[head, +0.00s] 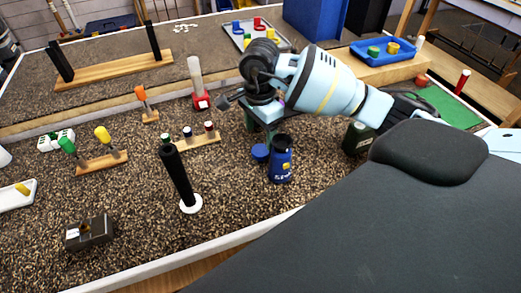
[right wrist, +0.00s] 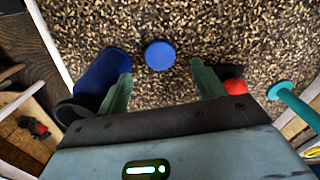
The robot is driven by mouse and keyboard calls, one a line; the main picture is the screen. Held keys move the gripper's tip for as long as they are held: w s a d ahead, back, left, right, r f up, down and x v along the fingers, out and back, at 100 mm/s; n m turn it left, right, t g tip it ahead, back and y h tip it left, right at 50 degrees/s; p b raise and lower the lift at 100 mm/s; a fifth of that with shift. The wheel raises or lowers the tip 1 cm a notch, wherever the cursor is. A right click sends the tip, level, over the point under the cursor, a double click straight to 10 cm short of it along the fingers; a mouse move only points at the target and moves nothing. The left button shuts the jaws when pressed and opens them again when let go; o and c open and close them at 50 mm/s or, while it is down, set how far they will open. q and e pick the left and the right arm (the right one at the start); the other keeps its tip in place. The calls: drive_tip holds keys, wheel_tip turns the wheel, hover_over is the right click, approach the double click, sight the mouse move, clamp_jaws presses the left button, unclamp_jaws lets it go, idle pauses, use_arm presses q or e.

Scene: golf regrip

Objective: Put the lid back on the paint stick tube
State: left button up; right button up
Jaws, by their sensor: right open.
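The blue tube (head: 281,163) with a printed label stands upright and open-topped on the speckled surface, below my right gripper in the head view. The round blue lid (head: 260,152) lies on the surface just left of the tube, apart from it. My right gripper (head: 263,130) is open above them. In the right wrist view, the lid (right wrist: 159,55) shows in the gap between the open green fingers (right wrist: 161,72), with nothing gripped. The tube (right wrist: 102,76) is left of the left finger, partly hidden by it. My left gripper is not in view.
Left of the tube, a black grip (head: 178,175) stands on a white base. Behind are a wooden rack with small bottles (head: 198,141) and a red-based tube (head: 201,102). A dark green can (head: 356,138) stands to the right. The surface in front of the tube is clear.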

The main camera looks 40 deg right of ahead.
sight(260, 151)
drive_tip(key=shift+f, duration=3)
drive_tip(key=c, duration=1)
